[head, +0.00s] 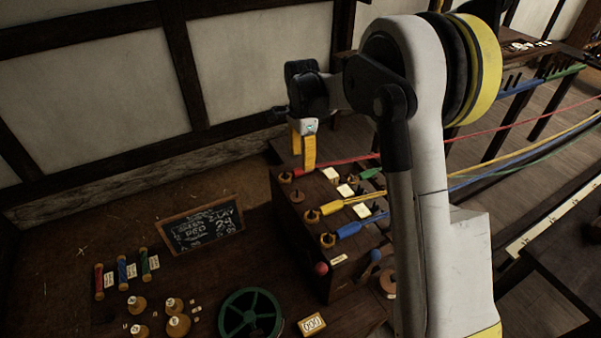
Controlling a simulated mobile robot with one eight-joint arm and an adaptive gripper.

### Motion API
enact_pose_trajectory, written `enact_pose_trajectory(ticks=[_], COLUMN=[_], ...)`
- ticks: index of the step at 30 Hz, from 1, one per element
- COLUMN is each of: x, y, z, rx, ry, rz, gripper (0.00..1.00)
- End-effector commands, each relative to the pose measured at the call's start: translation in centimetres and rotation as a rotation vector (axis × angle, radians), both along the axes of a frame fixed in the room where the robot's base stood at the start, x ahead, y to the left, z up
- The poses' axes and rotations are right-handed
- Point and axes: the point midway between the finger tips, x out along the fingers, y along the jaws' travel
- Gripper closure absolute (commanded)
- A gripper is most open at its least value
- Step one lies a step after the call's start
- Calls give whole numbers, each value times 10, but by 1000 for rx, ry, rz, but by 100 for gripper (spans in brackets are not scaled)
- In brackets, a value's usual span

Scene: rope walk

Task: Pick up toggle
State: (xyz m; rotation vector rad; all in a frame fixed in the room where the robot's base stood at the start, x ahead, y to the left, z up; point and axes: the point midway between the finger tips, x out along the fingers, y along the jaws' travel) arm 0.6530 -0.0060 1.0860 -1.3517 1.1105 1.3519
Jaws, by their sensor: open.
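My gripper (303,160) is open, with its yellow fingers pointing down above the far left end of a dark wooden box (296,240). Nothing shows between the fingers. I cannot tell for sure which thing is the toggle. Round wooden pieces with dark hooks sit along the box's top: one (286,177) just below and left of the fingers, one (298,196) further forward, and two more at the yellow rope (331,208) and blue rope (348,230). Whether the fingers touch anything is unclear.
A chalkboard (202,230) leans at left. Red (99,282), blue (122,273) and green (145,264) spools, several wooden knobs (178,324), a green wheel (251,317) and a counter (312,324) lie in front. Taut ropes (480,135) run right behind my arm.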

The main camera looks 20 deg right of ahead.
Motion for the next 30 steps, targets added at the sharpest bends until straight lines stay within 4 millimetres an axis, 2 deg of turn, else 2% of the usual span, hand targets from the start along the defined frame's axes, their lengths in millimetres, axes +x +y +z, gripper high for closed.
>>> enact_pose_trajectory(ticks=[9, 16, 17, 18, 21, 30], x=[-2, -2, -2, -2, -2, -2], y=[0, 0, 0, 0, 0, 0], z=[-46, -47, -47, -47, -47, -47], rx=[0, 0, 0, 0, 0, 0], ry=[0, 0, 0, 0, 0, 0], rz=[1, 1, 1, 1, 1, 1], gripper=[52, 52, 59, 71, 100, 100])
